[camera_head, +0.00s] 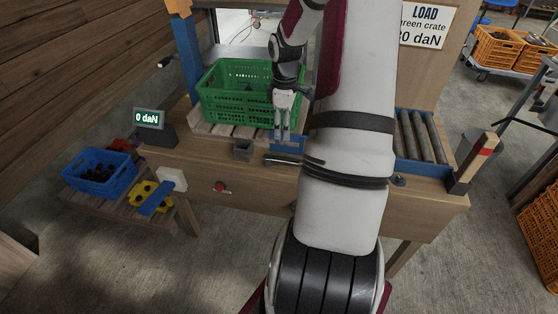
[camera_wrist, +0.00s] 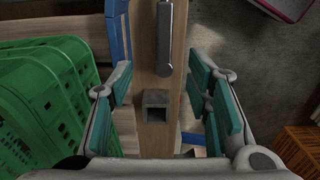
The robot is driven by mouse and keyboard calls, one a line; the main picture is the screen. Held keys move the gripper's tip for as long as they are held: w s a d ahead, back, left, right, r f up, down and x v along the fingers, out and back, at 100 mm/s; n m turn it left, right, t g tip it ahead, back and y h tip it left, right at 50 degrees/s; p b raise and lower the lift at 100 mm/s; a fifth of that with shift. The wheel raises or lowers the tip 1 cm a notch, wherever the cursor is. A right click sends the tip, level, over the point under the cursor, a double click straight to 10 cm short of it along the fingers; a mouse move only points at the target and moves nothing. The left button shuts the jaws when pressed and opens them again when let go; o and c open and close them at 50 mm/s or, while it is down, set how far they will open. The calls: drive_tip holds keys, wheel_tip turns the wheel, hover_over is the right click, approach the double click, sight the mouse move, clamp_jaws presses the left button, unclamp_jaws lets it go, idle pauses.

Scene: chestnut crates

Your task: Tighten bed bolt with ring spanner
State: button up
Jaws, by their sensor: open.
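My gripper (camera_head: 282,137) points down over the bench, beside the green crate; in the wrist view its teal-padded fingers (camera_wrist: 163,95) are open and empty. A grey metal bar with a rounded end (camera_wrist: 163,45) lies along the bench top; it also shows in the head view (camera_head: 284,159). It may be the spanner's handle; no ring end is visible. A small square hollow grey block (camera_head: 243,150) stands left of the bar; it appears between my fingers in the wrist view (camera_wrist: 155,106). A dark round piece (camera_head: 398,180) sits on the bench at right; I cannot tell whether it is the bolt.
The green crate (camera_head: 222,108) stands behind the block on the wooden bench (camera_head: 255,190). A display (camera_head: 149,118) reads 0 daN. A blue crate (camera_head: 84,184) stands on a low side table at left. Rollers (camera_head: 422,139) and a post (camera_head: 474,163) are at right.

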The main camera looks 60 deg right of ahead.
drive_tip(key=b, duration=0.1)
hover_over(284, 159)
drive_tip(key=f, duration=0.8)
drive_tip(key=shift+w+d, duration=0.25)
drive_tip(key=shift+d, duration=0.15)
drive_tip(key=shift+s+a+f+b, duration=0.15)
drive_tip(key=shift+f+b, duration=0.15)
drive_tip(key=shift+f, duration=1.2)
drive_tip(key=shift+s+a+f+b, duration=0.15)
drive_tip(key=shift+f+b, duration=0.15)
drive_tip(key=shift+f, duration=1.15)
drive_tip(key=shift+w, duration=0.1)
clamp_jaws()
